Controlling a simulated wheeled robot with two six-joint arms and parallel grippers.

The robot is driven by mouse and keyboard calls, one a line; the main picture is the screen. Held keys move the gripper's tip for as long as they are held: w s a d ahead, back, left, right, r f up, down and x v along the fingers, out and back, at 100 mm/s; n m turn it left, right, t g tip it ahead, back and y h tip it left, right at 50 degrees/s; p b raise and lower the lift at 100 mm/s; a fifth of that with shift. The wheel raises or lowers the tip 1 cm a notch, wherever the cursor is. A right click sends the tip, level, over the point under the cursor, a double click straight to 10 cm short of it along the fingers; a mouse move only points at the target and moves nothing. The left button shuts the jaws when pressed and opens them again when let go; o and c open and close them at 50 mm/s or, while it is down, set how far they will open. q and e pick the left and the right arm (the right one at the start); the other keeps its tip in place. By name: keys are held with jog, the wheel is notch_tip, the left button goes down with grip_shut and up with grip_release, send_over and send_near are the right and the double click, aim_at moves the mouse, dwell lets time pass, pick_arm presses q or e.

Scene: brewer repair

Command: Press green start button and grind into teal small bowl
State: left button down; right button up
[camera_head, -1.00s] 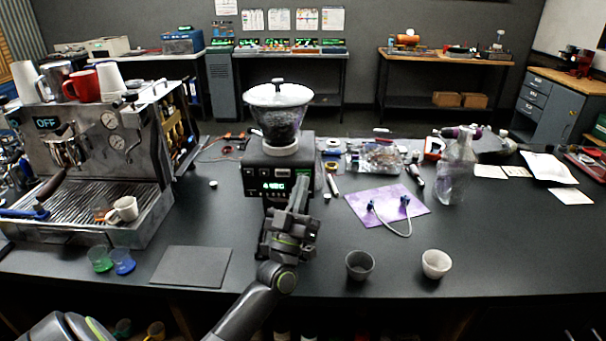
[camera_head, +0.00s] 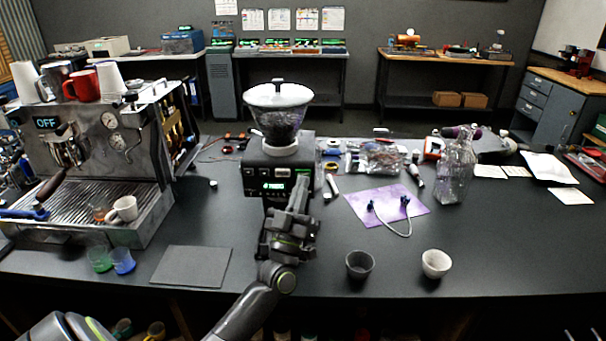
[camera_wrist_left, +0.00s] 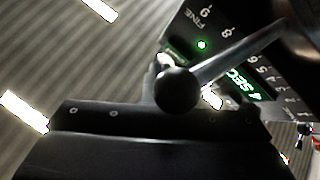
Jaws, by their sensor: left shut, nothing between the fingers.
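The grinder (camera_head: 255,160) stands at the middle of the counter, with a clear hopper of dark beans (camera_head: 280,122) on top. Its lit display (camera_head: 273,186) is too small to read in the head view; in the wrist view the display (camera_wrist_left: 241,84) reads "4 SEC". A small green light (camera_wrist_left: 202,44) glows beside it. A green-lit spot (camera_head: 303,172) shows at the front's upper right. My left gripper (camera_head: 300,190) is shut and empty, its tips at the grinder's front; contact cannot be told. I cannot make out a teal bowl; my gripper hides the area below the display. My right gripper is out of view.
A dark mat (camera_head: 190,267), a grey cup (camera_head: 360,265) and a white cup (camera_head: 436,263) are near the front edge. A purple mat (camera_head: 415,197) lies right.

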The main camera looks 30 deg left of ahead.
pick_arm(q)
jog(key=shift+w, duration=0.1)
dwell(0.7)
jog(key=shift+w+a, duration=0.2)
jog(key=shift+w, duration=0.1)
jog(key=shift+w+a, duration=0.2)
jog(key=shift+w, duration=0.1)
dwell(0.7)
jog(key=shift+s, duration=0.1)
jog(key=shift+s+d+p, duration=0.4)
jog(key=shift+s+d, duration=0.05)
jog(key=shift+s, duration=0.15)
dwell(0.3)
jog(key=shift+s+d, duration=0.2)
jog(key=shift+s, duration=0.1)
jog(key=shift+s+d+p, duration=0.2)
jog(key=shift+s+d, duration=0.35)
jog(key=shift+s, duration=0.4)
jog(key=shift+s+d+p, duration=0.15)
jog(key=shift+s+d, duration=0.4)
jog(key=shift+s, duration=0.35)
